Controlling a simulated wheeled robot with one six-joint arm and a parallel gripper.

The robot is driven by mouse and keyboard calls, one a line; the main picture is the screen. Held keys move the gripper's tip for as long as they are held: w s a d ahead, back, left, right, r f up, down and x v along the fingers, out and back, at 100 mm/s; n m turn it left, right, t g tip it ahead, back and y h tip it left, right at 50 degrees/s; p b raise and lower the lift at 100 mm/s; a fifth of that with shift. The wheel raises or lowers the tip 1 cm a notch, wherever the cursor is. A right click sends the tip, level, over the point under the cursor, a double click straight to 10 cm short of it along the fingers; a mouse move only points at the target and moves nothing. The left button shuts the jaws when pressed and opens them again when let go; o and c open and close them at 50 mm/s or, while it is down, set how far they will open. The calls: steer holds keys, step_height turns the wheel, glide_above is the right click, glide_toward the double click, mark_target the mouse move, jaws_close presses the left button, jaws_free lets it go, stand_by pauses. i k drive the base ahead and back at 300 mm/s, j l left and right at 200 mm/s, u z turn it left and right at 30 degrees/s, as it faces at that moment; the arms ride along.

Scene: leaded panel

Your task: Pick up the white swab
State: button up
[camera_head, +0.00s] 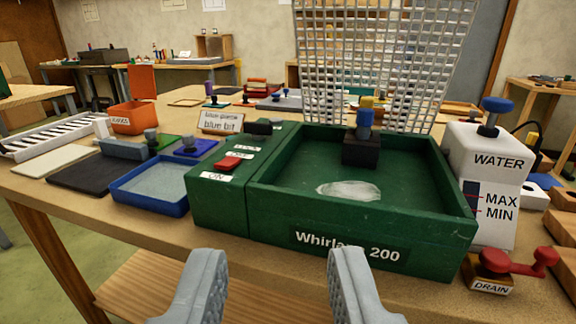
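A flat, whitish oval patch (350,190) lies on the floor of the green Whirlaway 200 tray (462,216), near its middle. It may be the white swab, but I cannot tell for sure. No other clear swab shows. My gripper (278,254) is open and empty, its two grey fingers apart at the bottom of the view. It is in front of the tray's near wall, and the pale patch is beyond it, slightly right.
The white WATER tank (489,180) and red DRAIN lever (515,262) are at right. A blue tray (150,204), blue-bit sign (221,122) and orange bin (133,119) are at left.

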mark_target(99, 125)
steer(key=i+j, duration=0.2)
steer(key=j, duration=0.2)
steer(key=i+j, duration=0.15)
steer(key=j, duration=0.25)
steer(key=i+j, duration=0.2)
steer(key=j, duration=0.2)
steer(key=i+j, duration=0.2)
steer(key=j, duration=0.2)
steer(key=i+j, duration=0.2)
steer(key=j, duration=0.2)
steer(key=i+j, duration=0.15)
steer(key=j, duration=0.2)
steer(key=i+j, duration=0.2)
steer(key=j, duration=0.2)
